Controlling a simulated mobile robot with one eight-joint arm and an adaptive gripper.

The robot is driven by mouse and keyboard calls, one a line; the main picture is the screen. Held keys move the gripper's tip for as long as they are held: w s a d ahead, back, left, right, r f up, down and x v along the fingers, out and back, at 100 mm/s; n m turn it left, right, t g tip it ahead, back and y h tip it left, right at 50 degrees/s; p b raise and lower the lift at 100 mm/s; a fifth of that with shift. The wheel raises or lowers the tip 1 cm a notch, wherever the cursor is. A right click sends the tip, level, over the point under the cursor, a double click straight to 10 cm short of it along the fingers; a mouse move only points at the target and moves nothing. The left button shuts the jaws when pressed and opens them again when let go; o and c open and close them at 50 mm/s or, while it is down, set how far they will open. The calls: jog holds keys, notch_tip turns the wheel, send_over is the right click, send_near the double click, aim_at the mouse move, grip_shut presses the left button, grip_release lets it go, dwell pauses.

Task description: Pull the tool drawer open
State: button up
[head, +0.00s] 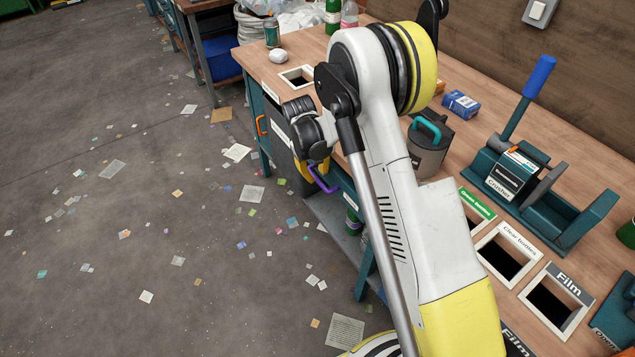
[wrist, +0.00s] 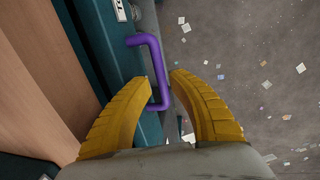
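The purple handle (head: 325,182) shows at the bench's front edge beside my gripper in the head view. In the wrist view, the purple handle (wrist: 158,62) stands out from a teal front (wrist: 105,50) with a white label, cut off, that begins with "T". The front appears flush with the bench, though my arm hides much of it in the head view. My gripper (wrist: 164,77) has its yellow fingers apart. The handle's bar passes between the fingertips in the picture; I cannot tell whether they touch it. The gripper (head: 313,170) is partly hidden in the head view.
The wooden bench top (head: 455,165) holds a teal crusher (head: 540,195) with a blue lever, a grey pot (head: 428,145) and labelled openings. An orange handle (head: 261,126) is farther along the front. The floor (head: 130,270) left of the bench has only scattered scraps.

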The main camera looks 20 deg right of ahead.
jog(key=shift+w+d+f+b, duration=0.1)
jog(key=shift+d+f+b, duration=0.1)
jog(key=shift+f, duration=0.55)
jog(key=shift+d+f+b, duration=0.1)
jog(key=shift+f+b, duration=0.1)
jog(key=shift+f, duration=0.5)
grip_shut()
